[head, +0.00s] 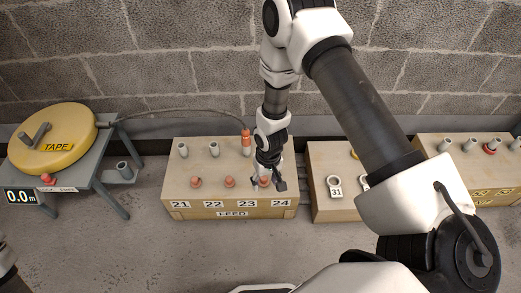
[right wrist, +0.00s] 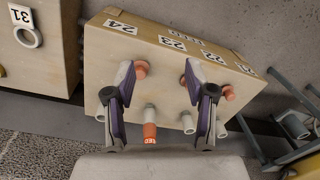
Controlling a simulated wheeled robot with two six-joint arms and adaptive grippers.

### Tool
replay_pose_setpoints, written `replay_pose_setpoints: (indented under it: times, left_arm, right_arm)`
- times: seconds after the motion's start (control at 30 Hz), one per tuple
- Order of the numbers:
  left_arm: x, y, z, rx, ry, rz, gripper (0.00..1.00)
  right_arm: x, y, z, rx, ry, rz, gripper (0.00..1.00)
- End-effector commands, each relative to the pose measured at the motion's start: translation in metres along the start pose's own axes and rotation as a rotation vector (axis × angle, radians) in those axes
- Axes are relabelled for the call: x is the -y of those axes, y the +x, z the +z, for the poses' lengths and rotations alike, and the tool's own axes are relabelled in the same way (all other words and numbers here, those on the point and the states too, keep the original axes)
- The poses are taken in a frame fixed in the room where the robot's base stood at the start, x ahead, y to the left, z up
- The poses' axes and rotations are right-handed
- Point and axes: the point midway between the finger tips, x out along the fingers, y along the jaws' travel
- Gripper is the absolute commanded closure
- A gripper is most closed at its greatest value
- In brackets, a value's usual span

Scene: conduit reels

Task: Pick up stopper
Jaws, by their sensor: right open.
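A row of red-orange stoppers stands along the front of the wooden FEED box: one by label 21 (head: 195,182), one by label 22 (head: 229,182) and one by label 23 (head: 264,182). My right gripper (head: 268,184) is open and pointing down over the box at that third stopper. In the right wrist view, a stopper (right wrist: 141,68) shows between my open fingers (right wrist: 158,68), closer to the left finger. Another stopper (right wrist: 228,92) shows outside the right finger, which partly hides a third. I cannot tell whether the fingers touch anything. My left gripper is not in view.
The FEED box (head: 232,204) has grey tubes (head: 214,149) at the back and an orange cable end (head: 246,140). A cable runs from it to the yellow TAPE reel (head: 52,138) at left. Another wooden box (head: 336,210) stands to the right, with a gap between.

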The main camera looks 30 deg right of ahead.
Motion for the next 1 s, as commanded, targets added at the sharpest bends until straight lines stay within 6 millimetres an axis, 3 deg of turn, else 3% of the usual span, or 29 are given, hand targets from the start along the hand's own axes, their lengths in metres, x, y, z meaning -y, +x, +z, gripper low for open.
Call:
replay_pose_setpoints:
  times: [0.03,0.1,0.2,0.43,0.63,0.8,1.0]
  left_arm:
    - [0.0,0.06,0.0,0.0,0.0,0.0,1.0]
    - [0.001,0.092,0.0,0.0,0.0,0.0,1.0]
    - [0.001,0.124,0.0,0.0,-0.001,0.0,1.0]
    - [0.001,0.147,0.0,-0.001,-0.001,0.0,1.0]
    - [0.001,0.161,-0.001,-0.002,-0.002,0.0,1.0]
    - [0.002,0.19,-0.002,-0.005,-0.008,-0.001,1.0]
    - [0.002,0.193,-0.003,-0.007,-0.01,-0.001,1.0]
  right_arm:
    - [-0.007,0.048,-0.023,-0.011,0.012,0.006,0.45]
    - [-0.016,0.065,-0.047,-0.012,0.03,0.019,0.45]
    - [-0.027,0.076,-0.073,-0.013,0.052,0.039,0.45]
    - [-0.038,0.085,-0.093,-0.009,0.073,0.061,0.45]
    - [-0.042,0.108,-0.095,-0.008,0.072,0.06,0.45]
    - [-0.048,0.14,-0.102,-0.008,0.072,0.06,0.45]
    - [-0.048,0.148,-0.102,-0.009,0.071,0.06,0.45]
